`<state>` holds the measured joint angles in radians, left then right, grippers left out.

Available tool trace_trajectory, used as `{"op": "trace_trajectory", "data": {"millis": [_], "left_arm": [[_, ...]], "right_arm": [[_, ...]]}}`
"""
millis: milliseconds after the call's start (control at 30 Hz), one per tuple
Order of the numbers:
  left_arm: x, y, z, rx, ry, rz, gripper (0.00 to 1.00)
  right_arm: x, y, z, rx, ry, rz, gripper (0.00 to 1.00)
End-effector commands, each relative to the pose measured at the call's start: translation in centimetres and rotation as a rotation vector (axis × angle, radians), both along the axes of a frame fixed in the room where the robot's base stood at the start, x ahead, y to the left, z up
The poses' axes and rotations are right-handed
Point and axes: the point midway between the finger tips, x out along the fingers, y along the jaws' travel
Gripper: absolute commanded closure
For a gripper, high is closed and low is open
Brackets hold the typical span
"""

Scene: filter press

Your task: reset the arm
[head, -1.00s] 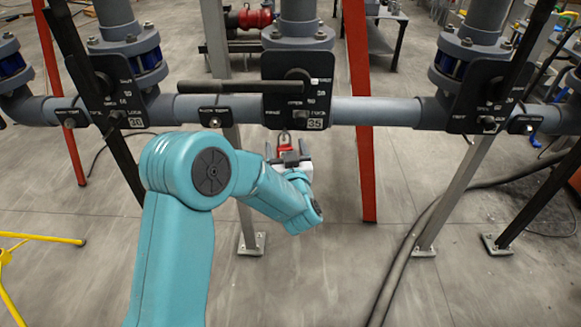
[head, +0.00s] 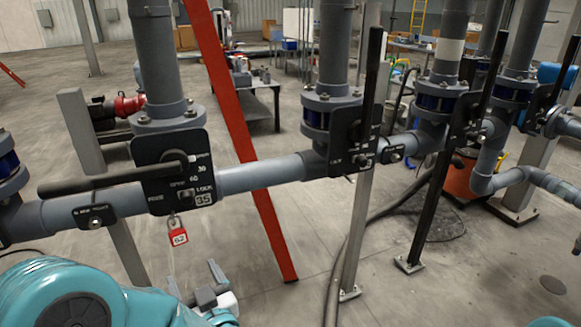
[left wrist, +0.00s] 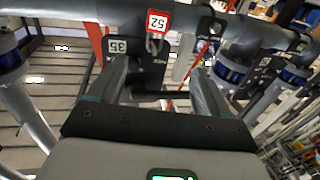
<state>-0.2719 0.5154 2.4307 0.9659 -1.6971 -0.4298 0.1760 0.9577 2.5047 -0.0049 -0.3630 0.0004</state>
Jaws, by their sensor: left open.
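My left gripper (head: 196,280) is open and empty, in front of and below the valve marked 35 in the head view. A red padlock (head: 178,234) with a white number label hangs from the lock plate (head: 175,172) of that valve. I see a gap between the fingertips and the padlock. In the left wrist view the padlock (left wrist: 157,22) shows above the two spread fingers (left wrist: 158,80), and its label reads 52. The upper part of my left arm is at the bottom left of the head view. My right gripper is not in view.
A grey pipe (head: 260,175) runs across in front of me. The valve 35 handle (head: 90,184) lies along it; the handles further right stand up. A red post (head: 270,232) and grey support legs (head: 352,235) reach the floor.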

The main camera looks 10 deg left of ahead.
Motion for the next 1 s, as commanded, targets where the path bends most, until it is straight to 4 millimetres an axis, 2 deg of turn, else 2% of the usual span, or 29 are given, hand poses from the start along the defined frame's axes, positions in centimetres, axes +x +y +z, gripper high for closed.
{"op": "trace_trajectory", "data": {"millis": [67,100,167,200,267,300,367,400,500,600,700,833,1000], "left_arm": [[-0.4,2.1,-1.6,0.011,0.072,0.051,0.22],[-0.8,3.5,-3.4,0.023,0.134,0.071,0.22],[-0.7,4.1,-7.6,-0.01,0.256,0.014,0.22],[-0.8,3.6,-10.9,-0.071,0.337,-0.055,0.22],[-1.4,2.1,-15.8,-0.191,0.461,-0.166,0.22],[-2.3,0.7,-18.9,-0.281,0.544,-0.238,0.22],[-4.2,-1.9,-22.8,-0.421,0.67,-0.346,0.22],[-5.9,-3.9,-25.0,-0.514,0.755,-0.413,0.22],[-10.4,-8.8,-28.5,-0.714,0.96,-0.571,0.22],[-14.5,-12.3,-29.5,-0.846,1.135,-0.688,0.22],[-17.1,-13.8,-29.5,-0.92,1.252,-0.732,0.22],[-18.6,-14.2,-29.5,-0.972,1.317,-0.722,0.22],[-18.6,-14.2,-29.4,-0.981,1.315,-0.712,0.22]], "right_arm": [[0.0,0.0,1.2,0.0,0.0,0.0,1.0],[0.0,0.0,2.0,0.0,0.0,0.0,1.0],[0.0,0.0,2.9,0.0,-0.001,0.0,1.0],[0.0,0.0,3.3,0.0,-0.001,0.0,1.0],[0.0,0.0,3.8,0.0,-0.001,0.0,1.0],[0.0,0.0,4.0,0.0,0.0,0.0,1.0],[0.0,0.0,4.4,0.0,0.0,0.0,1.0],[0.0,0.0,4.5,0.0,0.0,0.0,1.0],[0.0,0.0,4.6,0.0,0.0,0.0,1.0],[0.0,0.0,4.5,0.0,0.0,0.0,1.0],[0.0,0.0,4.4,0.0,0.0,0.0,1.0],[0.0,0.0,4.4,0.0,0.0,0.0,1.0],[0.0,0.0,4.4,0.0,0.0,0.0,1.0]]}}
